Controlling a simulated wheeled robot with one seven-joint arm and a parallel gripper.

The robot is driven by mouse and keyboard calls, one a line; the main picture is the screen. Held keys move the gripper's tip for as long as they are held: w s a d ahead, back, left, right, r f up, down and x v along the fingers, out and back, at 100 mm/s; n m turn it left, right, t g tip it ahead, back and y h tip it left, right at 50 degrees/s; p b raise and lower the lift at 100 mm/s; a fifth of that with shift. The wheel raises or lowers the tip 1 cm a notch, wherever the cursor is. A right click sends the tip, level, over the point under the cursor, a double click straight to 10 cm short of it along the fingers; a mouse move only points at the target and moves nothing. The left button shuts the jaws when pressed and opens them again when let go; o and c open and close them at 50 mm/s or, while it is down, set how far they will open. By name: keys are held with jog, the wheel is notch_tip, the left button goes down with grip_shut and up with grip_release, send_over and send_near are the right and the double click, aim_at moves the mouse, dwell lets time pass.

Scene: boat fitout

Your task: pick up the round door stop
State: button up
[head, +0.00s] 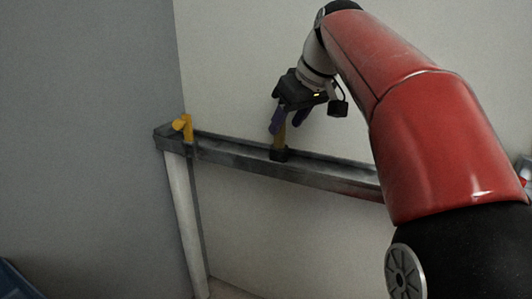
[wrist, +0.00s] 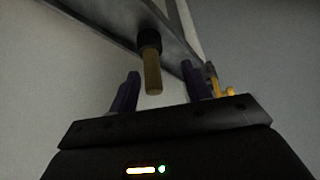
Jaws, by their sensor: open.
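A yellowish-brown cylinder with a black base, which looks like the round door stop (head: 280,140), stands upright on a narrow grey ledge (head: 235,152). In the wrist view the door stop (wrist: 152,72) shows its black end against the ledge and its bare end toward me. My gripper (head: 287,125) is open above the ledge, with its two purple fingers around the upper part of the cylinder. In the wrist view my gripper (wrist: 160,72) has one finger on each side of it, with gaps showing on both sides. I see no contact.
A yellow fitting (head: 184,127) stands at the ledge's left end, and shows beyond the right finger in the wrist view (wrist: 222,88). A pale post (head: 183,220) supports that end. A wall (head: 235,60) rises behind. The ledge between fitting and cylinder is clear.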

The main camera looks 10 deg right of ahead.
aim_at(279, 138)
jog(key=shift+n+y, duration=0.3)
jog(key=shift+n, duration=0.1)
jog(key=w+f+b, duration=0.1)
jog(key=w+f, duration=0.1)
jog(key=w, duration=0.1)
jog(key=w+a+f, duration=0.1)
jog(key=w+f, duration=0.1)
jog(key=f, duration=0.1)
jog(key=shift+w+a+b, duration=0.1)
jog(key=shift+w+b, duration=0.3)
grip_shut()
